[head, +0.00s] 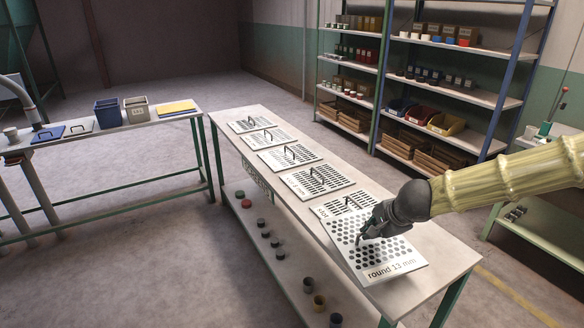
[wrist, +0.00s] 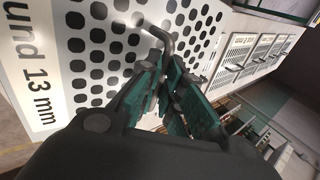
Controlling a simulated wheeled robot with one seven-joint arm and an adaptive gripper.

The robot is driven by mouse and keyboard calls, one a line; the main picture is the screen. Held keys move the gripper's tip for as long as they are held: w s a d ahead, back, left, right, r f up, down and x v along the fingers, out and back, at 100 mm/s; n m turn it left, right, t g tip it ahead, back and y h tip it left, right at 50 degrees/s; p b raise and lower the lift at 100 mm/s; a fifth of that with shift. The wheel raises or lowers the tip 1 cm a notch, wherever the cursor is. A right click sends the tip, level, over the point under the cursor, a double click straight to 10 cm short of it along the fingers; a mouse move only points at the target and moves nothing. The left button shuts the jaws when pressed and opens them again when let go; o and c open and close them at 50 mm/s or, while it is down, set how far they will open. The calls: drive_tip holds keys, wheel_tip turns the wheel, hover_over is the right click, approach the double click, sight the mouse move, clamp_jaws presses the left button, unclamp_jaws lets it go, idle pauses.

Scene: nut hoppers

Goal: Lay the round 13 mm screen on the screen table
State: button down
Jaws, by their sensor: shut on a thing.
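The round 13 mm screen (head: 373,250) is a pale plate with round black holes and a label reading "round 13 mm". My gripper (head: 368,232) is shut on its handle. In the wrist view the jaws (wrist: 172,75) close around the dark bent handle (wrist: 160,36) of the screen (wrist: 92,62). The screen is over the near end of the screen table (head: 445,262), overlapping a slotted screen (head: 345,203) behind it. I cannot tell whether its underside touches the table.
Several other handled screens (head: 318,180) lie in a row along the table. Small cups (head: 318,302) stand on its lower shelf. A side bench (head: 85,140) with bins is at left. Shelving (head: 460,92) stands at the back right. The table's near corner is clear.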

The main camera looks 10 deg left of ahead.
sight(359, 238)
drive_tip(key=a+f+n, duration=0.1)
drive_tip(key=s+a+f+n+y+b, duration=0.1)
drive_tip(key=a, duration=0.1)
drive_tip(key=shift+s+a+f+g, duration=0.1)
drive_tip(key=shift+a+f+g, duration=0.15)
drive_tip(key=shift+f+g, duration=0.1)
drive_tip(key=w+d+p, duration=0.1)
drive_tip(key=d, duration=0.4)
drive_tip(key=w+d+f+p, duration=0.1)
drive_tip(key=w+d, duration=0.1)
drive_tip(key=d, duration=0.3)
drive_tip(key=w+d+p, duration=0.2)
drive_tip(key=d, duration=0.3)
drive_tip(key=shift+f, duration=0.15)
drive_tip(key=shift+d+f, duration=0.15)
drive_tip(key=shift+f, duration=1.75)
drive_tip(key=shift+r, duration=0.1)
drive_tip(key=c, duration=1.8)
unclamp_jaws()
drive_tip(key=shift+o, duration=1)
drive_tip(key=p+v, duration=0.1)
drive_tip(key=v, duration=1.1)
